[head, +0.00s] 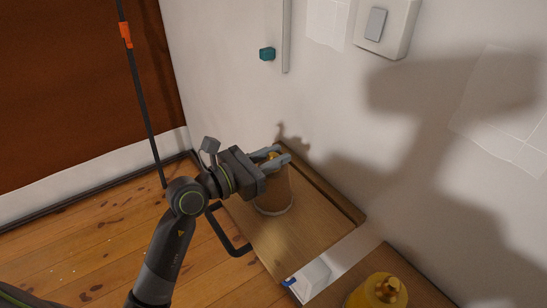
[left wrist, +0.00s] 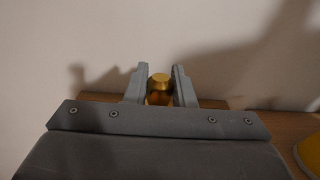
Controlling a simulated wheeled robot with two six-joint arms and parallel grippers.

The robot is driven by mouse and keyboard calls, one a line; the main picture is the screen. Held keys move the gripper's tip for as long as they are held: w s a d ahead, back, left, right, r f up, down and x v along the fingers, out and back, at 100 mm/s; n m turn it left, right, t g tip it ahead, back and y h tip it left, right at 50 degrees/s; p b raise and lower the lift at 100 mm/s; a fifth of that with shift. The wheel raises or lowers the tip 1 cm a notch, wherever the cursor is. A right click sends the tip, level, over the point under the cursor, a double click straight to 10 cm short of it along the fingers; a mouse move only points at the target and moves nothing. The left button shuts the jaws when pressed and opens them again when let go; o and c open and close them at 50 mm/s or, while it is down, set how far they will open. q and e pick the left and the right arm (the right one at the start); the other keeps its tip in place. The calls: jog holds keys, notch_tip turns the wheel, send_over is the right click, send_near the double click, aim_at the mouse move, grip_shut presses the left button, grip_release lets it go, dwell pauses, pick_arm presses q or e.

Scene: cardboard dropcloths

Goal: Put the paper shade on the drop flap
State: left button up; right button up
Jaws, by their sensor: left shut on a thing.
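The paper shade (head: 275,193) is a brown tapered body with a pale lower rim and a gold knob on top. It is upright over the wooden drop flap (head: 308,238), which is set against the wall. I cannot tell whether its rim touches the flap. My left gripper (head: 273,158) is shut on the gold knob at its top. My right gripper is not in view.
A yellow object with a gold knob (head: 378,293) stands on wood at the lower right. A black bracket (head: 228,236) is at the flap's left side. The flap's near part is clear.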

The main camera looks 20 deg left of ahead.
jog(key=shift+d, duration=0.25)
pick_arm(q)
jog(key=o, duration=0.8)
jog(key=v, duration=1.2)
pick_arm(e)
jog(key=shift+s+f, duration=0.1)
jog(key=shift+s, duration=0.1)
